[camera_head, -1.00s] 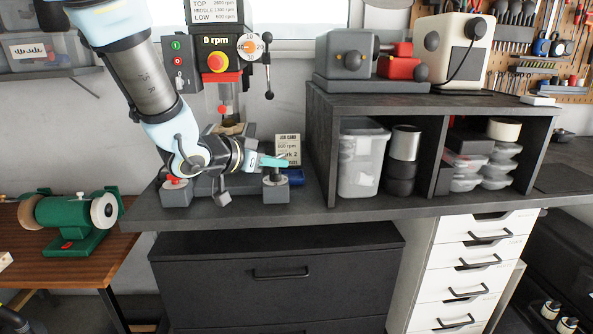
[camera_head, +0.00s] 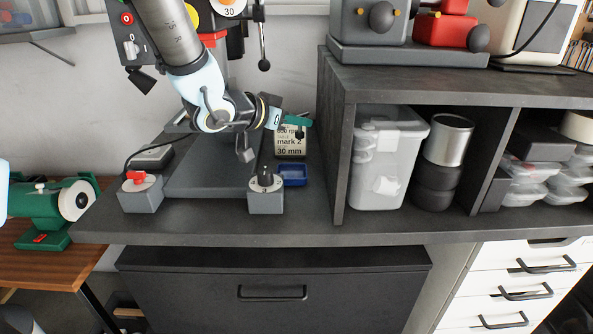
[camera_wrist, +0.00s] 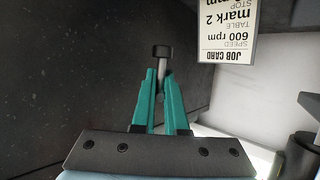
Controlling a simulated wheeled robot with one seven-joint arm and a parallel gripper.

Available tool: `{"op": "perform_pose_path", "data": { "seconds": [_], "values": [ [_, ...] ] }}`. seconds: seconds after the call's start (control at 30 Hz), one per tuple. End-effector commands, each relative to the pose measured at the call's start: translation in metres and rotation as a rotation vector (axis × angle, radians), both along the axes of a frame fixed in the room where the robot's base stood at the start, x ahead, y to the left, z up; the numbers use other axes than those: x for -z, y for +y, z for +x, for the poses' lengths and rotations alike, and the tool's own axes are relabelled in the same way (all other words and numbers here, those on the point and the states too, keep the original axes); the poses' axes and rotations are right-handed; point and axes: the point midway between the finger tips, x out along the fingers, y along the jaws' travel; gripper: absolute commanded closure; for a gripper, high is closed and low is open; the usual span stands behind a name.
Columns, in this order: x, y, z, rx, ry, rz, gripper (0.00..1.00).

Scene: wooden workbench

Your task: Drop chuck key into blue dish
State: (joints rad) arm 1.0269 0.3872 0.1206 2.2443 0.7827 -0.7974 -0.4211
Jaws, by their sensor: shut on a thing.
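The blue dish (camera_head: 293,176) sits on the dark bench, just right of the right grey block. My gripper (camera_head: 299,121), with teal fingers, is above the dish and in front of the job card in the head view. In the wrist view my gripper (camera_wrist: 161,78) is shut on the chuck key (camera_wrist: 162,55). Its dark end and grey metal shaft stick out past the fingertips. In the head view the key (camera_head: 300,132) is a small dark shape at the fingertips, partly hidden. The dish cannot be made out in the wrist view.
The job card (camera_head: 290,140) stands behind the dish. Grey blocks with a red knob (camera_head: 138,178) and a black knob (camera_head: 265,179) stand at the bench front. A dark shelf unit (camera_head: 340,150) with a clear bin (camera_head: 385,165) rises to the right.

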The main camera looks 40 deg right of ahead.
Motion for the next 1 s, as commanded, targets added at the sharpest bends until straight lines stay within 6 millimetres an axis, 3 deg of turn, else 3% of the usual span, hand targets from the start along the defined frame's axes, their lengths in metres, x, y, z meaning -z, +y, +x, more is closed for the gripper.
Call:
{"op": "perform_pose_path", "data": {
  "seconds": [0.43,0.83,0.87,1.0],
  "values": [
    [0.051,0.0,0.0,0.0,0.0,0.0,1.0],
    [0.055,0.0,0.0,0.0,0.0,0.0,1.0],
    [0.055,0.0,0.0,0.0,0.0,0.0,0.86],
    [0.055,0.0,0.0,0.0,0.0,0.0,0.7]
  ]
}}
